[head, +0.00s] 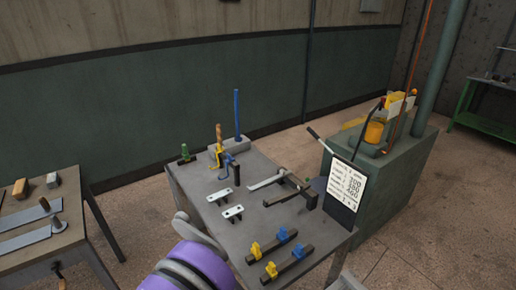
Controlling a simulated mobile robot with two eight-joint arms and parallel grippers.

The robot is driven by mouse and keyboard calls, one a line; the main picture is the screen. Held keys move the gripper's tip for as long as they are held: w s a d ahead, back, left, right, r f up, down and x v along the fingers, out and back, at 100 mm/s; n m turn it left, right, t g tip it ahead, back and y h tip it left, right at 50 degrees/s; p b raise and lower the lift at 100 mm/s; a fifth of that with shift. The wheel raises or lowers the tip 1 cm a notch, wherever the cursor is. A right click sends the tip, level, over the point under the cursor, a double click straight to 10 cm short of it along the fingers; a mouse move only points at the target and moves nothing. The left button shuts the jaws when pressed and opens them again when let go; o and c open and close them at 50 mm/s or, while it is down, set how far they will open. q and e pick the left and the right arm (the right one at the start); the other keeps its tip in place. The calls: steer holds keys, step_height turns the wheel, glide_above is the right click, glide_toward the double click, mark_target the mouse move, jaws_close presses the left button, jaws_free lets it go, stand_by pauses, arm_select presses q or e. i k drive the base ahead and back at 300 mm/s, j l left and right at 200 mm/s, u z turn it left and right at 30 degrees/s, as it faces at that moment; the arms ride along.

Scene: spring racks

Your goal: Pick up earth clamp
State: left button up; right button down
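I cannot tell for certain which item is the earth clamp. On the central grey table (244,205), a yellow and blue clamp-like piece (217,160) stands at the back beside a copper-coloured upright rod (219,134). Nearer the front edge, small yellow and blue pieces sit on two dark bars (289,264). A purple and grey part of my own arm shows at the bottom, in front of the table's near left edge. Neither gripper's fingertips can be made out, and nothing is seen held.
A blue rod (237,112) stands at the table's back. Two white brackets, a dark frame and a printed card (346,186) are also there. A green cabinet (375,187) stands right, another table (40,250) left. Floor shows between the tables.

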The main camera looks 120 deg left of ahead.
mark_target(185, 155)
steer(key=u, duration=4.55)
steer(key=i+j+z, duration=0.1)
steer(key=z, duration=0.7)
steer(key=i+j+z, duration=0.25)
steer(key=j+z, duration=0.25)
steer(key=i+j+z, duration=0.25)
steer(key=j, duration=0.2)
steer(key=i+j, duration=0.1)
steer(key=j, duration=0.55)
steer(key=i+j+z, duration=0.15)
steer(key=j, duration=1.1)
